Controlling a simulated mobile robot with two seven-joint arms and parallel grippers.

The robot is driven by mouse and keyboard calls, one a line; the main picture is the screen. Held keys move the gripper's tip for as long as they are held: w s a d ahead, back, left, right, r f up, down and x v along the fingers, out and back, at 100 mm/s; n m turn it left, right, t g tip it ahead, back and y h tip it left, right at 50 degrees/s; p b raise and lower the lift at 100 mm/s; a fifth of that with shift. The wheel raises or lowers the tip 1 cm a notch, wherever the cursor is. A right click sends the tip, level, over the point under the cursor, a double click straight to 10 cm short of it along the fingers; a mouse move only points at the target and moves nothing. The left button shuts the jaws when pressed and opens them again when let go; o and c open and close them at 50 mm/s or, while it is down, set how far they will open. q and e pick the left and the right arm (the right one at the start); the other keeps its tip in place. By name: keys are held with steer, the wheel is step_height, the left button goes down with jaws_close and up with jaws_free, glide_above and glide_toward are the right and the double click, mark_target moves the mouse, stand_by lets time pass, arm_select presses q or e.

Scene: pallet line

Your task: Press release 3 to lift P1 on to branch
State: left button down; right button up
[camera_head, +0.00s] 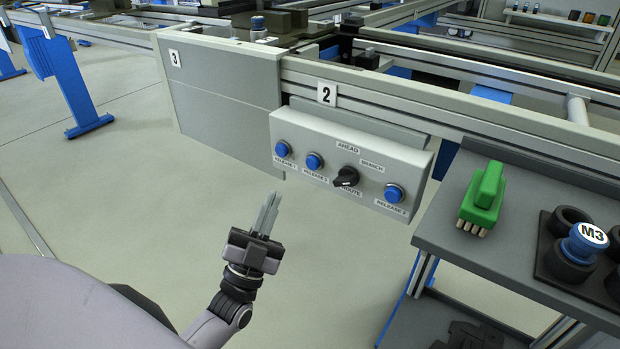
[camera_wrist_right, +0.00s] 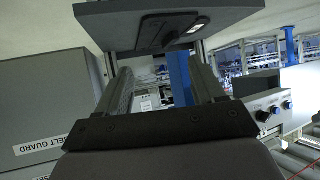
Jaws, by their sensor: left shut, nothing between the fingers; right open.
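My left gripper (camera_head: 270,205) is shut and empty, in front of and below the panel's left end, apart from the buttons, fingers pointing up. My right gripper (camera_wrist_right: 163,80) is open and empty in the right wrist view. No P1 marking is readable.
A grey cabinet marked 3 (camera_head: 215,90) stands left of the panel. In the wrist view, a BELT GUARD box (camera_wrist_right: 40,105) is at left.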

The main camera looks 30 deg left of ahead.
mark_target(313, 163)
arm_select(q)
steer(key=shift+a+r, duration=0.1)
steer(key=shift+a, duration=0.05)
arm_select(e)
steer(key=shift+a+f, duration=0.1)
steer(key=shift+a, duration=0.05)
arm_select(q)
steer(key=w+b, duration=0.4)
steer(key=w, duration=0.4)
steer(key=shift+w+d, duration=0.35)
arm_select(e)
steer(key=a, duration=0.1)
steer(key=w+a+r+y, duration=0.1)
steer(key=shift+w+a+r+n+t, duration=0.1)
steer(key=shift+w+a+n+t, duration=0.05)
steer(key=shift+a+n+t, duration=0.2)
steer(key=shift+f, duration=0.2)
stand_by(0.4)
stand_by(0.8)
arm_select(q)
steer(key=shift+w+b, duration=0.3)
steer(key=shift+w, duration=0.1)
